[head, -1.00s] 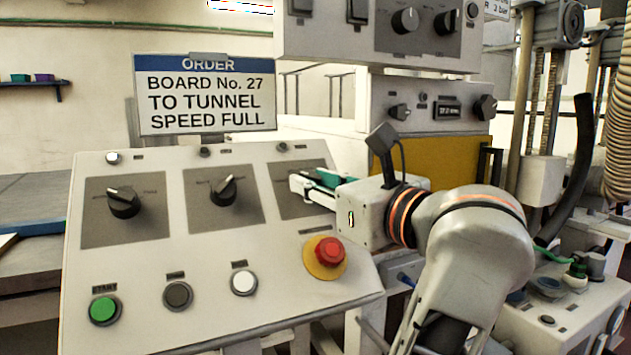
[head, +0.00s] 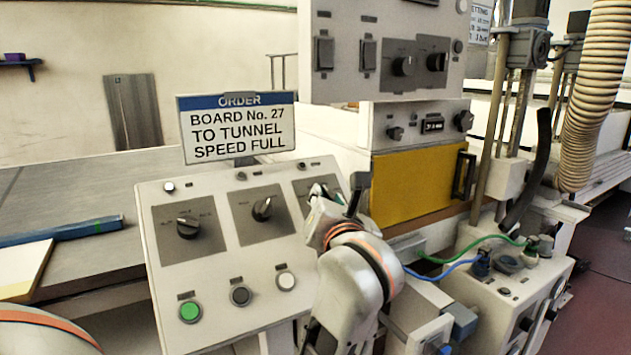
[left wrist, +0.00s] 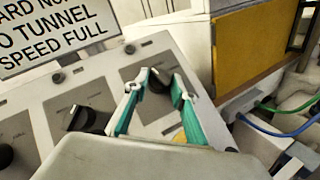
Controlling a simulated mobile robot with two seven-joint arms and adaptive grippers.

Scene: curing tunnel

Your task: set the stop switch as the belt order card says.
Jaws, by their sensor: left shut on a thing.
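The order card (head: 238,128) stands behind the sloped panel (head: 215,290) and reads "BOARD No. 27 TO TUNNEL SPEED FULL". The panel has a row of black rotary switches: a left one (head: 188,226), a middle one (head: 262,210) and a right one. My left gripper (head: 318,190) is at the right one and hides most of it. In the left wrist view the right rotary switch (left wrist: 158,80) sits between the teal fingers of my left gripper (left wrist: 157,86), shut on it. The switch labels are too small to read. My right gripper is not in view.
A green button (head: 190,311), a dark button (head: 240,295) and a white button (head: 285,280) line the panel's lower part. A yellow door (head: 415,185) and a box with green and blue cables (head: 505,285) stand to the right.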

